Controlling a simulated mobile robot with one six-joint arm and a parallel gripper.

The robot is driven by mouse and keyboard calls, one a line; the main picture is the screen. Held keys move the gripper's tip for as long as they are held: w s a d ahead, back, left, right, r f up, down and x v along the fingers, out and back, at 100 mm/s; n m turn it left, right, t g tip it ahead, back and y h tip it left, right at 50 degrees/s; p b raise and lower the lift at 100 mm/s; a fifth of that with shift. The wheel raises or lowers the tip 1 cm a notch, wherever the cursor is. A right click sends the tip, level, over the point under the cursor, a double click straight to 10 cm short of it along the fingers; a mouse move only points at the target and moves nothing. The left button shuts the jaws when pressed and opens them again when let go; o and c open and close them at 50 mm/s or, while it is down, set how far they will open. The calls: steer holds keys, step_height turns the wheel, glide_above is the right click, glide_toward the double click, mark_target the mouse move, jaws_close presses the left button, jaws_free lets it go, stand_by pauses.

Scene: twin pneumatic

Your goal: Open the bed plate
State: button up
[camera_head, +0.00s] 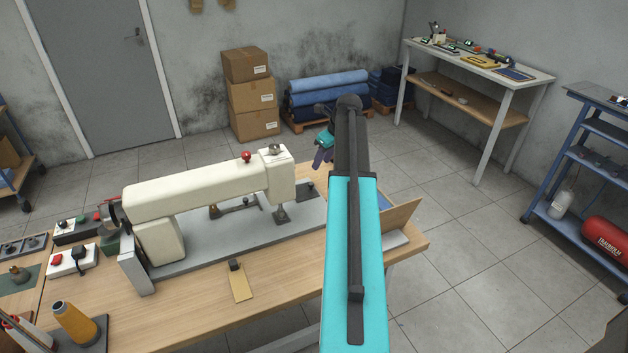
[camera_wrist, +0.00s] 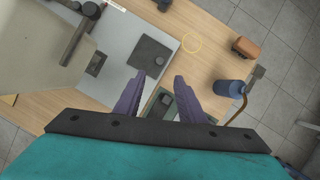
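A cream sewing machine (camera_head: 210,190) stands on a grey bed (camera_head: 200,258) on the wooden table. A dark square plate, which looks like the bed plate (camera_wrist: 150,55), lies flat on the bed's right part in the wrist view. It also shows beside the needle end in the head view (camera_head: 307,191). It looks closed, with a small mark near its edge. My gripper (camera_wrist: 161,76) is open, its two purple fingers apart, with nothing between them. The fingertips appear just short of the plate's near edge in the picture; the height gap is unclear. My gripper also shows in the head view (camera_head: 322,152), partly hidden by my arm.
The presser foot (camera_wrist: 80,35) stands left of the plate. A yellow thread cone (camera_head: 74,323) stands on the table's left.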

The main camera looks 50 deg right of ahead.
mark_target(311, 183)
steer(key=shift+p+x, duration=1.5)
steer(key=shift+x, duration=4.85)
steer(key=shift+s, duration=0.1)
jaws_close()
